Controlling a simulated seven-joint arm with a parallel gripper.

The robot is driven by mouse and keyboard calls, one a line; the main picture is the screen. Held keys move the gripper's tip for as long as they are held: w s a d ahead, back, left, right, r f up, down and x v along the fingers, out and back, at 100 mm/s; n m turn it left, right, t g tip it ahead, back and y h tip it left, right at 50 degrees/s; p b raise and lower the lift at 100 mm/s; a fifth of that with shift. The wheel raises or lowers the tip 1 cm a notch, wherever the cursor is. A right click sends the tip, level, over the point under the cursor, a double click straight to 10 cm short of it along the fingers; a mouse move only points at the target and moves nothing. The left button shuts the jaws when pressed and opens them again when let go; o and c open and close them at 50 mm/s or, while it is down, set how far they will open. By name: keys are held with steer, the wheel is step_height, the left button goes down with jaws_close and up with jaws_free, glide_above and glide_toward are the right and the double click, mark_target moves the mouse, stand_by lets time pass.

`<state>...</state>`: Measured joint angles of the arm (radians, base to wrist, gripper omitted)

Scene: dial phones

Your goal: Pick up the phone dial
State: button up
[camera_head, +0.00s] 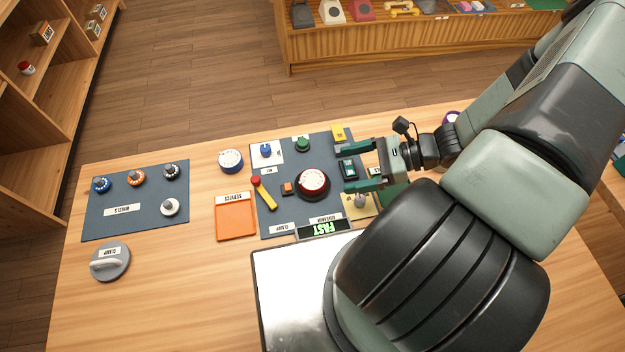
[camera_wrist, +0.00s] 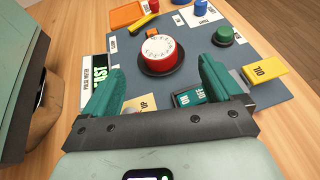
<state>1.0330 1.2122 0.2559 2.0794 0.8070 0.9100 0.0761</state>
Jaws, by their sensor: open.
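A red round piece with a white, marked dial face (camera_head: 313,183) sits on a dark round base on the dark mat. It looks like the phone dial, and it also shows in the wrist view (camera_wrist: 157,50). My gripper (camera_head: 342,169) is open and empty, to the right of the dial in the head view. In the wrist view its two green fingers (camera_wrist: 160,66) point toward the dial, one on each side of the line to it. The fingers do not appear to touch the dial. A blue round piece with a white marked rim (camera_head: 231,161) stands left of the mat.
A green ON/OFF switch (camera_wrist: 190,97) lies between and below my fingers. A yellow block (camera_wrist: 263,72) and green knob (camera_wrist: 228,36) stand nearby. A yellow-and-red handle (camera_head: 264,194), orange tray (camera_head: 236,218) and FAST display (camera_head: 325,228) surround the dial. Another mat (camera_head: 130,195) holds several knobs.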

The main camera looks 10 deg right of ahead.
mark_target(313, 179)
steer(key=x, duration=0.9)
steer(key=shift+s+f, duration=0.1)
steer(key=shift+s, duration=0.05)
steer(key=c, duration=1.3)
